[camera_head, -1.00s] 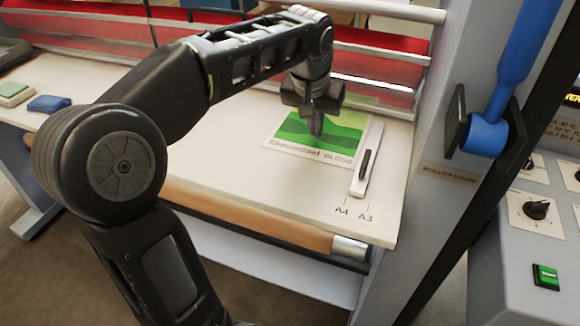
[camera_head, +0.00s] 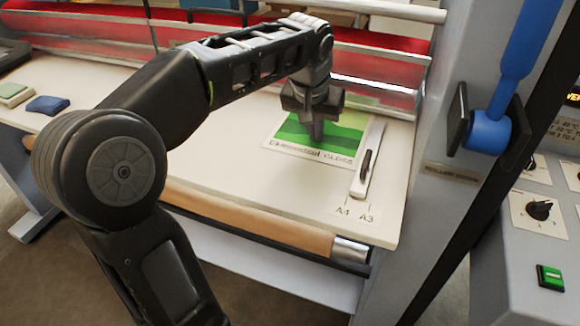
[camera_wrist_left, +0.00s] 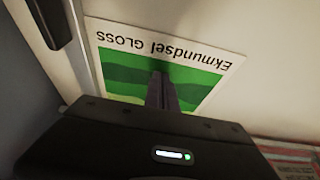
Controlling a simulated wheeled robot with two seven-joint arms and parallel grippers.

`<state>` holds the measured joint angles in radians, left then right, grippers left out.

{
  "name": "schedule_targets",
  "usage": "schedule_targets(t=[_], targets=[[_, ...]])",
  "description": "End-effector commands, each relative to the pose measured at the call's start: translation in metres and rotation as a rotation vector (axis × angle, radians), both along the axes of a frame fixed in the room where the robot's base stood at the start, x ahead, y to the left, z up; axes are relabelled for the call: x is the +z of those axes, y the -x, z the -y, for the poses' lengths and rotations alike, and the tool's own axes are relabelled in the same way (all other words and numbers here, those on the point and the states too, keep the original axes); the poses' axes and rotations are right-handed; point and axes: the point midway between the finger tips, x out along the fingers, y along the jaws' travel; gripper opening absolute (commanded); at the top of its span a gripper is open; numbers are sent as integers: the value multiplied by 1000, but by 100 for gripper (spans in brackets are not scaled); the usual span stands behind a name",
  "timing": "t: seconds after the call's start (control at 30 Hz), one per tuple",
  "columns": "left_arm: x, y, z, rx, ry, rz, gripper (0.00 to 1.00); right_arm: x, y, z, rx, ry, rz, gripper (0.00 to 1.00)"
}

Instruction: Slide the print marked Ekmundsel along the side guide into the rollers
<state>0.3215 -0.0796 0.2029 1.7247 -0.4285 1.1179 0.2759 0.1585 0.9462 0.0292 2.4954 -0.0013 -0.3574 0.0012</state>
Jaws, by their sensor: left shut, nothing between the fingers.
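The print marked Ekmundsel GLOSS (camera_head: 338,142), green with a white margin, lies flat on the table beside the side guide (camera_head: 367,160). The print also shows in the left wrist view (camera_wrist_left: 205,84), upside down, with one edge close along the guide (camera_wrist_left: 72,38). My left gripper (camera_head: 315,138) is shut with nothing between its fingers; its tips point down at the print's green area, and whether they touch it I cannot tell. The gripper's closed fingers (camera_wrist_left: 160,92) show over the print in the wrist view. The red rollers (camera_head: 375,72) lie behind the print, partly hidden by my arm. My right gripper is out of view.
A blue lever (camera_head: 487,132) is on the grey side frame at right. A control panel with a knob (camera_head: 539,209) and a green switch (camera_head: 550,277) stands further right. Two small pads (camera_head: 47,104) lie at the table's far left. The A4 and A3 marks (camera_head: 355,213) are near the front.

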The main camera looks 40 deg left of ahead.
Motion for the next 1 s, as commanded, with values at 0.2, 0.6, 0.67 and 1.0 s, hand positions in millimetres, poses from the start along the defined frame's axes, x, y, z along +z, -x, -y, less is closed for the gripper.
schedule_targets(t=[0.2, 0.6, 0.67, 1.0], targets=[[-2, 1, 0, 0, 2, -5, 0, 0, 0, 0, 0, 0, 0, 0], [-1, -9, -2, -1, 2, -7, 0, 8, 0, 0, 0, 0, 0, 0], [0, -14, -3, -1, 3, -6, 0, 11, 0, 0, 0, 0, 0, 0], [-1, -37, -9, -2, 3, -5, 0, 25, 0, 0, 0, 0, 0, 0]])
